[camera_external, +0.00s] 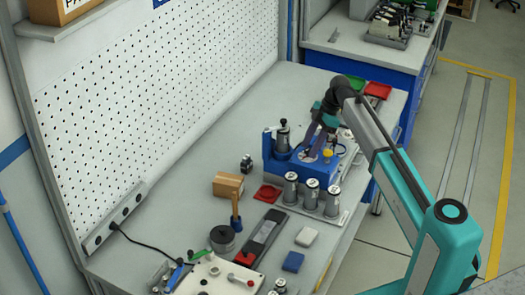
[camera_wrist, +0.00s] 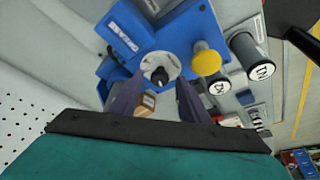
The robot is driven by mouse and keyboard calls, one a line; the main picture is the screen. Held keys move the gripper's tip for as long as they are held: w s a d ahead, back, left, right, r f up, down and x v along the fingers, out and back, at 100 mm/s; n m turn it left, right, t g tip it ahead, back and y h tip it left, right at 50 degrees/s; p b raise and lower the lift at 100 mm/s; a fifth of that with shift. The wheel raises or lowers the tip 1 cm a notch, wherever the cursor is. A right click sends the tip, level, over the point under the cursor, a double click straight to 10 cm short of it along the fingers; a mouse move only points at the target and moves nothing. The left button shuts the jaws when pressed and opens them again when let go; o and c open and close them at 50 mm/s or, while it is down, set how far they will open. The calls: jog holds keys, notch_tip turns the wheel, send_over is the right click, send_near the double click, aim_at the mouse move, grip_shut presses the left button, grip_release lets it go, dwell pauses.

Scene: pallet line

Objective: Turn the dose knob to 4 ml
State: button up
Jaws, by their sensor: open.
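The dose knob (camera_wrist: 160,76) is a black knob on a pale round dial (camera_wrist: 168,60) set on a blue machine (camera_wrist: 190,30). The blue machine also stands on the bench in the external view (camera_external: 283,166). My gripper (camera_wrist: 158,84) is open, with its two dark fingers on either side of the knob in the wrist view. I cannot tell whether they touch it. In the external view my gripper (camera_external: 311,155) points down over the machine and partly hides the dial. The dial's marks are too small to read.
A yellow button (camera_wrist: 207,62) rises close to the right finger. A metal canister (camera_external: 282,139) stands at the machine's left. Several metal canisters (camera_external: 312,194) stand in front of it. A cardboard box (camera_external: 228,186) is to the left. The bench's back strip (camera_external: 222,135) is clear.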

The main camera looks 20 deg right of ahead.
jog(key=c, duration=1.1)
jog(key=shift+o, duration=0.2)
